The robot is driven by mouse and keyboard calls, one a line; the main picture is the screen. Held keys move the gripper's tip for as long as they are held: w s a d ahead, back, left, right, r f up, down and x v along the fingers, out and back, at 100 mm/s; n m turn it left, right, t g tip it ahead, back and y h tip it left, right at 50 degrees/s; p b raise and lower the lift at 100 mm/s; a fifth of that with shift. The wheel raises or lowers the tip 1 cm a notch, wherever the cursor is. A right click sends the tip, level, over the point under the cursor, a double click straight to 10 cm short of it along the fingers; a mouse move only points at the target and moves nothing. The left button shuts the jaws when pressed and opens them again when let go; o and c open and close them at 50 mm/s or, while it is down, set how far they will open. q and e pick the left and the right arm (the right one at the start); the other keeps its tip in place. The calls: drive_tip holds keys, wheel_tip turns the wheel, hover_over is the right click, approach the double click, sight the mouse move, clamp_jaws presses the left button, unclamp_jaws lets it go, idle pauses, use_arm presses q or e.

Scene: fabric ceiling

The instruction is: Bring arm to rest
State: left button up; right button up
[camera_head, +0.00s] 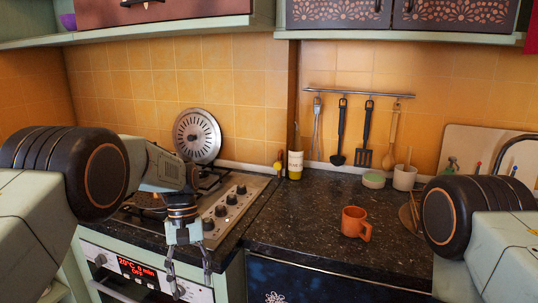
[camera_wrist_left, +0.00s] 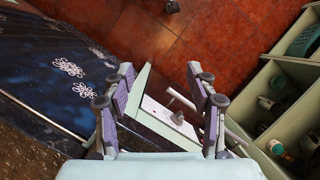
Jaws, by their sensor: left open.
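My left arm comes in from the left in the head view and bends down over the front edge of the counter. Its gripper (camera_head: 190,280) hangs in front of the oven, pointing down, with its fingers apart. In the left wrist view the two fingers of the left gripper (camera_wrist_left: 163,82) stand wide apart with nothing gripped. Beyond them is a pale green panel with a white and metal part that I cannot identify. Part of my right arm (camera_head: 480,215) shows at the right of the head view; its gripper is out of sight.
The oven front (camera_head: 140,272) and stove (camera_head: 225,210) are close to the left gripper. An orange mug (camera_head: 353,222) and a bottle (camera_head: 295,160) stand on the dark counter (camera_head: 300,225). The wrist view shows red floor tiles (camera_wrist_left: 190,35) and open shelves (camera_wrist_left: 280,100) with items.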

use_arm(q)
drive_tip(key=s+a+f+m+t+b, duration=0.1)
drive_tip(key=s+a+f+b, duration=0.1)
drive_tip(key=s+f, duration=0.8)
drive_tip(key=s+a+f+t+b, duration=0.15)
drive_tip(key=s+f, duration=0.45)
drive_tip(key=f, duration=0.7)
drive_tip(key=s+a+f+m+t+y+b, duration=0.1)
drive_tip(key=s+f+m+b, duration=0.1)
drive_tip(key=s, duration=1.9)
drive_tip(key=shift+s+a+f+b, duration=0.2)
drive_tip(key=shift+f+b, duration=0.15)
drive_tip(key=shift+b, duration=0.15)
